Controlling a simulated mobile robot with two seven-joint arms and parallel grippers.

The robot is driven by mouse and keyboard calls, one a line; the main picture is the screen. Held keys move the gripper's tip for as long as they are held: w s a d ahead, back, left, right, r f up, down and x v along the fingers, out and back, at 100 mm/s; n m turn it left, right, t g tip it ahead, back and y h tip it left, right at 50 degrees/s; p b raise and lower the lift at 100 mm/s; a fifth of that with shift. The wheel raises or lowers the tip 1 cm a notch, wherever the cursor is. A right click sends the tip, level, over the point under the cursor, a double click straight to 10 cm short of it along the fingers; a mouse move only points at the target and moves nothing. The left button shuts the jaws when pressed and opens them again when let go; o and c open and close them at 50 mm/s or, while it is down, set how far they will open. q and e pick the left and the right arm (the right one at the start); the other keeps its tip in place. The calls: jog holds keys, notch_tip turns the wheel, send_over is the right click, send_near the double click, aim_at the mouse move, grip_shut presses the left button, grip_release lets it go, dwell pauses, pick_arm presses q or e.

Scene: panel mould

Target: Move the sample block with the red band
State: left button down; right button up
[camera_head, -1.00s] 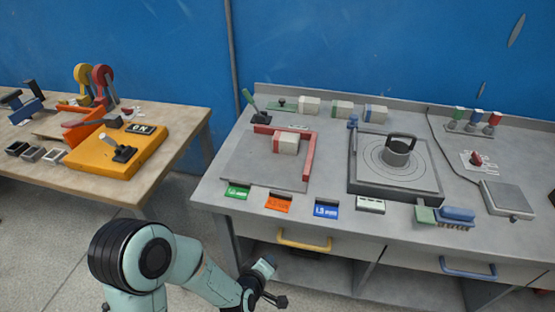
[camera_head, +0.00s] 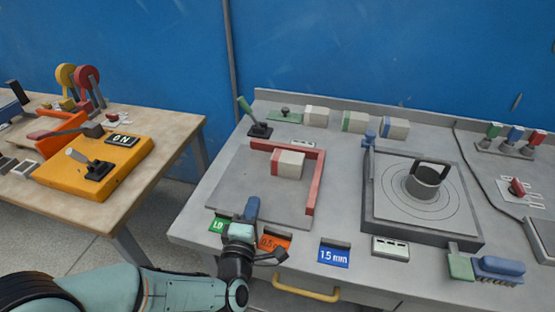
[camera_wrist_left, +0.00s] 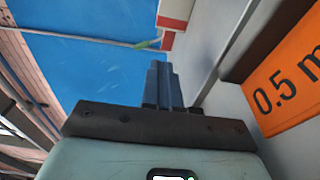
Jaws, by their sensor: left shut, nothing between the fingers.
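The sample block with the red band (camera_head: 291,164) is whitish with a red end at its left. It sits on a grey plate (camera_head: 240,180) inside the corner of a red angled fence (camera_head: 313,182). My left gripper (camera_head: 252,206) is over the plate's front edge, in front of the block and apart from it. Its blue fingers are together and empty; they also show in the left wrist view (camera_wrist_left: 158,82). A white and red piece shows at the top there, partly cut off. My right gripper is not in view.
Several other blocks (camera_head: 354,122) stand along the back. A turntable fixture (camera_head: 375,225) with a grey cup (camera_head: 426,182) is to the right. Thickness labels (camera_head: 334,255) line the bench front. A lever (camera_head: 259,128) stands behind the plate. A side table (camera_head: 185,130) holds an orange switch box (camera_head: 60,175).

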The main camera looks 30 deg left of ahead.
aim_at(290, 167)
pick_arm(q)
jog(key=shift+w, duration=0.15)
jog(key=shift+w+a+r, duration=0.1)
jog(key=shift+w, duration=0.1)
jog(key=x, duration=0.9)
jog(key=shift+w, duration=0.2)
jog(key=shift+w+d+p, duration=0.2)
jog(key=shift+w+d, duration=0.1)
jog(key=shift+w, duration=0.2)
jog(key=shift+w+d+p, duration=0.15)
jog(key=shift+w+d, duration=0.15)
jog(key=shift+w, duration=0.25)
jog(key=shift+w+d, duration=0.25)
jog(key=shift+w, duration=0.25)
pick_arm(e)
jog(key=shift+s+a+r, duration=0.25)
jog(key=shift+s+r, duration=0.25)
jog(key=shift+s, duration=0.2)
